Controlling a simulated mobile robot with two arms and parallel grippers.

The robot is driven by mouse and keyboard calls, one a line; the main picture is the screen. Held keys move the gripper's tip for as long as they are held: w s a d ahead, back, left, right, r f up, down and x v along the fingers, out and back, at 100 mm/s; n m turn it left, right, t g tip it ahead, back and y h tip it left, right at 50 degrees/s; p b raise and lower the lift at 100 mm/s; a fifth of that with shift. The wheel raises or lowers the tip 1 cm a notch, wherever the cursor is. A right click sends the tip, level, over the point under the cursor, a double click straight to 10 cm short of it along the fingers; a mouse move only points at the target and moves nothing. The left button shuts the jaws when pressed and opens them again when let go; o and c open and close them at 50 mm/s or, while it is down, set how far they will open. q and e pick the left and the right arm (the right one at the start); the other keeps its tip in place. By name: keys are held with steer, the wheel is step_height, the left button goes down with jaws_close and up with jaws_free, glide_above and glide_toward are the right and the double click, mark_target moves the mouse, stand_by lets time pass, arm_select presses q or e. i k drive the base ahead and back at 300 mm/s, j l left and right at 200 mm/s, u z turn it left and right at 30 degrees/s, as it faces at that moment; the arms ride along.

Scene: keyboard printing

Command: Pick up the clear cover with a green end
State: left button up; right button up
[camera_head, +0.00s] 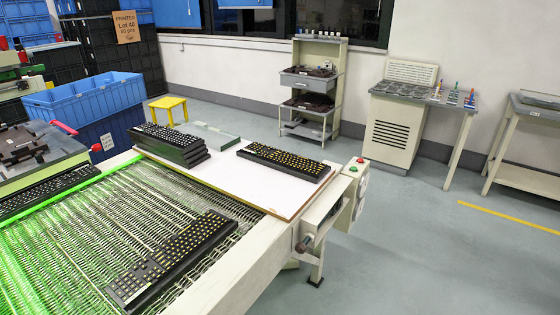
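The clear cover (207,131) with a green end (225,142) lies at the far edge of the white board (225,178), between a stack of black keyboards (172,146) on its left and a single black keyboard with yellow-marked keys (284,160) on its right. The cover is see-through and its left part is partly hidden behind the stack. Neither of my grippers shows in the head view.
A mesh conveyor (85,240) under green light carries another keyboard (170,262). A control box with red and green buttons (353,170) stands at the board's right. A blue crate (85,97) is at the left. Floor at right is open.

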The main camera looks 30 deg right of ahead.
mark_target(216, 139)
steer(key=i+l+z, duration=0.5)
steer(key=l, duration=0.3)
steer(key=i+l+z, duration=0.5)
steer(key=l, duration=0.15)
steer(key=i+l+z, duration=0.5)
steer(key=i+z, duration=0.5)
steer(key=i, duration=1.15)
steer(key=i+l+u, duration=0.1)
steer(key=i, duration=0.8)
steer(key=i+u, duration=0.75)
steer(key=i+l+u, duration=0.1)
steer(key=u, duration=0.25)
steer(key=i+j+u, duration=0.15)
steer(key=u, duration=0.3)
steer(key=i+u, duration=0.25)
steer(key=u, duration=0.2)
steer(key=i+j+u, duration=0.1)
steer(key=u, duration=0.3)
steer(key=i+l+u, duration=0.1)
steer(key=i+u, duration=0.2)
steer(key=u, duration=0.15)
steer(key=i+l+u, duration=0.15)
steer(key=u, duration=0.3)
steer(key=i+l+u, duration=0.2)
steer(key=u, duration=0.25)
